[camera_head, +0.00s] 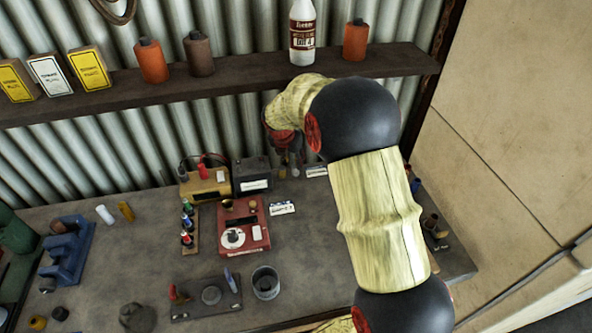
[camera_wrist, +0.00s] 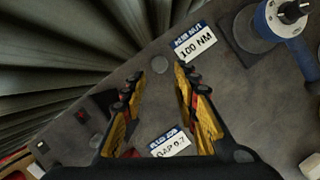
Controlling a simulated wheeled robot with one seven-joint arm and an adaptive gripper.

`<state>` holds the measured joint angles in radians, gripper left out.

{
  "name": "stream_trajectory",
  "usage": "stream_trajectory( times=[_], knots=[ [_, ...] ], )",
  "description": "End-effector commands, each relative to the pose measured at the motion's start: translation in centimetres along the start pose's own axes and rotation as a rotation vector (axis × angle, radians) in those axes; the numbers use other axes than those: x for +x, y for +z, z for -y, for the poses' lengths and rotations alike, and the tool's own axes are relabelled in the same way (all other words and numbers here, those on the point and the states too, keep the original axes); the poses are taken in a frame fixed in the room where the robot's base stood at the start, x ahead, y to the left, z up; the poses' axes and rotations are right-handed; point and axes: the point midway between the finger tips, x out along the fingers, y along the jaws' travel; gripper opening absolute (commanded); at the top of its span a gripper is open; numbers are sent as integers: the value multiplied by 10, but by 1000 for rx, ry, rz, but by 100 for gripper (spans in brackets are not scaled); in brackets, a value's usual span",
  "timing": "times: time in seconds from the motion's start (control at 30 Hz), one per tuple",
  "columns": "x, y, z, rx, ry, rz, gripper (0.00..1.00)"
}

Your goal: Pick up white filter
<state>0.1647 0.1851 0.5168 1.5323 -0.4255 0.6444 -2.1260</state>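A small white cylinder (camera_head: 104,214), which looks like the white filter, lies on the left part of the workbench (camera_head: 90,255), next to a similar yellow one (camera_head: 125,211). My gripper (camera_wrist: 158,78) is open, its two yellow fingers apart with nothing held between them. The wrist view shows no white cylinder.
A red device (camera_head: 243,226), a yellow box (camera_head: 205,184) and a black box (camera_head: 252,174) stand mid-bench. A blue vise-like tool (camera_head: 67,247) is at left. A shelf (camera_head: 240,75) with bottles and cartons runs above. A "100 NM" label (camera_wrist: 194,43) lies near the gripper.

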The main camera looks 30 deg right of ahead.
Motion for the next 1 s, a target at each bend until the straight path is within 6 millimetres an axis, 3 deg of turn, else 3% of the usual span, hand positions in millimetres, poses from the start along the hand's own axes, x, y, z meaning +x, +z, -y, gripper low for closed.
stream_trajectory(
  times=[0.37,0.67,0.93,1.0],
  knots=[
    [34,-1,0,-5,-1,-1,30],
    [74,0,0,-3,-1,-2,30],
    [76,1,0,-3,0,-1,30],
    [76,1,0,-3,0,-1,26]
  ],
)
